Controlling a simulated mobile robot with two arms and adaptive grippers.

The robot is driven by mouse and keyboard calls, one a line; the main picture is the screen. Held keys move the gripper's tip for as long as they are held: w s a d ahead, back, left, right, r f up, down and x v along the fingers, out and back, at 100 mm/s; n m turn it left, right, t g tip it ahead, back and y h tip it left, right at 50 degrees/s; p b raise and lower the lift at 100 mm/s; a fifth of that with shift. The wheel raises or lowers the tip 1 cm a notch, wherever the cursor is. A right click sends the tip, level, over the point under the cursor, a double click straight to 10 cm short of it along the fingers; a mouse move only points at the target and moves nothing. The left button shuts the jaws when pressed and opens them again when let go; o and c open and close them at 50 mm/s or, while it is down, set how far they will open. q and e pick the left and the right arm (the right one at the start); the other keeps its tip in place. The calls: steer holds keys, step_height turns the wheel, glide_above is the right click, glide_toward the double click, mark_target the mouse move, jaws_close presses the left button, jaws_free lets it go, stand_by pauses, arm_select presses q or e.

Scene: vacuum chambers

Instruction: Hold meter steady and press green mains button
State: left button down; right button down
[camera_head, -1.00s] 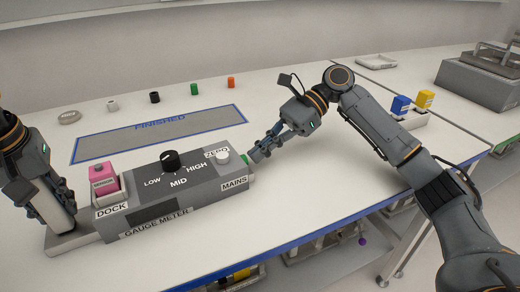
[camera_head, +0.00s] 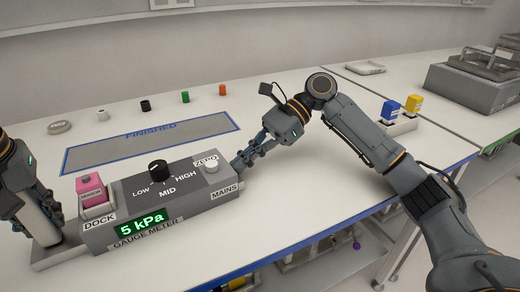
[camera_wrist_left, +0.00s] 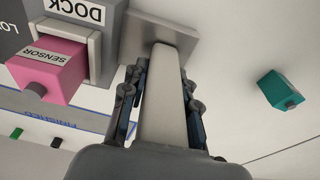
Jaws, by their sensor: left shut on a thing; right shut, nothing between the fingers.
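The grey gauge meter (camera_head: 205,190) stands on the table, and its display (camera_head: 142,223) is lit with green "5 kPa". A pink sensor (camera_head: 91,191) sits in its dock; it also shows in the left wrist view (camera_wrist_left: 50,72). A black knob (camera_head: 158,169) and a white ZERO button (camera_head: 211,166) are on top. My left gripper (camera_head: 48,212) is shut around the pale upright handle (camera_wrist_left: 165,95) on the meter's base plate. My right gripper (camera_head: 239,167) is shut and empty, its fingertips at the meter's MAINS end. The green mains button is hidden there.
Behind the meter lies the grey FINISHED mat (camera_head: 85,155) with a blue border. Small black (camera_head: 145,105), green (camera_head: 185,97) and orange (camera_head: 222,90) parts stand behind it. Blue (camera_head: 390,112) and yellow (camera_head: 413,104) blocks stand at the right. A teal block (camera_wrist_left: 282,90) shows in the left wrist view.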

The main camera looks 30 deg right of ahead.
arm_select(q)
steer(key=shift+s+d+f, duration=0.1)
steer(key=shift+d+f, duration=0.15)
arm_select(e)
steer(key=d, duration=0.3)
steer(key=shift+w+d, duration=0.1)
steer(key=shift+d, duration=0.15)
steer(key=v, duration=1)
steer(key=shift+d, duration=0.3)
arm_select(q)
steer(key=c, duration=0.9)
jaws_free()
steer(key=shift+c, duration=0.2)
steer(key=r, duration=0.4)
steer(key=s+r, duration=0.1)
steer(key=r, duration=0.7)
steer(key=shift+s+r, duration=0.2)
steer(key=shift+s, duration=0.15)
arm_select(e)
steer(key=shift+w, duration=0.15)
